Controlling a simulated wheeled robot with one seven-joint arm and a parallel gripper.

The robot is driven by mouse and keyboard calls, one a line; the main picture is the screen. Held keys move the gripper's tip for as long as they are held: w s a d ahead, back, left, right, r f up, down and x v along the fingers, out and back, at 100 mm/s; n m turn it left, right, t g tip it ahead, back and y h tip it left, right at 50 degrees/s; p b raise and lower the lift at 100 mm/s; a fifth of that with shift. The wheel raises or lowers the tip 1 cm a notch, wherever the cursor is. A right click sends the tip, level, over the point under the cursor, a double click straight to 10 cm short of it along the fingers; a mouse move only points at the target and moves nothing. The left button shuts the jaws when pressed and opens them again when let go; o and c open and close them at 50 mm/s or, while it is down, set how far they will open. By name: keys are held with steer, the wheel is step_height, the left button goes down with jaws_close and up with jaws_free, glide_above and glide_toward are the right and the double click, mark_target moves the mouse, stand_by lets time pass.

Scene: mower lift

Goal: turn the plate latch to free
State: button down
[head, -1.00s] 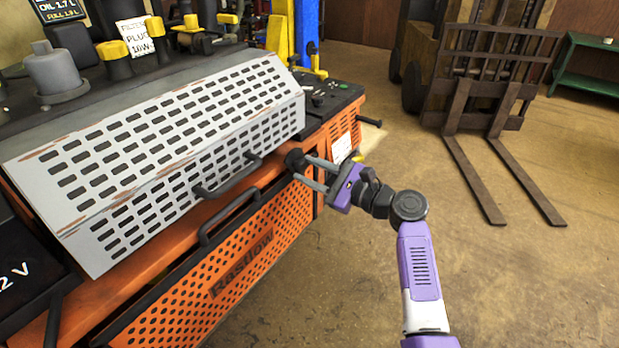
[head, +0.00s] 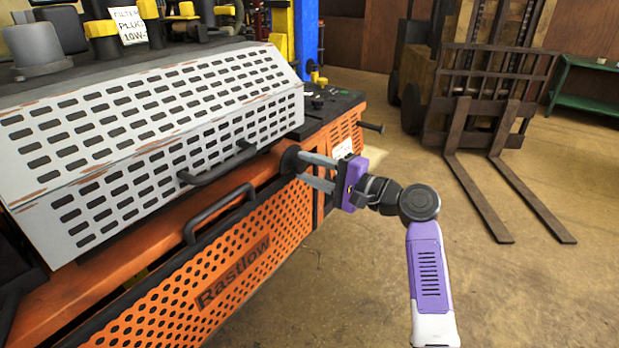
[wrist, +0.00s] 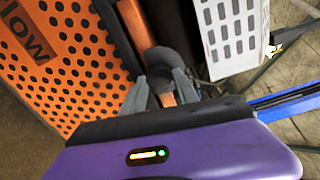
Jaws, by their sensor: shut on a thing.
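The plate latch shows as a dark round knob (head: 291,159) at the right end of the orange front, just below the grey perforated guard. My gripper (head: 303,169) reaches it from the right, with its two grey fingers shut on the knob. In the wrist view the dark knob (wrist: 163,60) sits between the fingertips (wrist: 165,88), with an orange bar running past it. The fingers hide part of the latch, and I cannot tell its exact turn.
The grey guard (head: 150,130) with a black handle (head: 218,165) lies above and left. The orange perforated panel (head: 240,265) has its own handle (head: 220,212). A forklift (head: 490,130) stands at the back right.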

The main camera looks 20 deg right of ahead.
steer(key=shift+f+n+b, duration=0.1)
steer(key=shift+n+b, duration=0.45)
steer(key=shift+n, duration=0.25)
steer(key=c, duration=0.9)
jaws_free()
steer(key=shift+c, duration=0.2)
steer(key=shift+s, duration=0.1)
steer(key=v, duration=0.7)
steer(key=shift+s+d, duration=0.25)
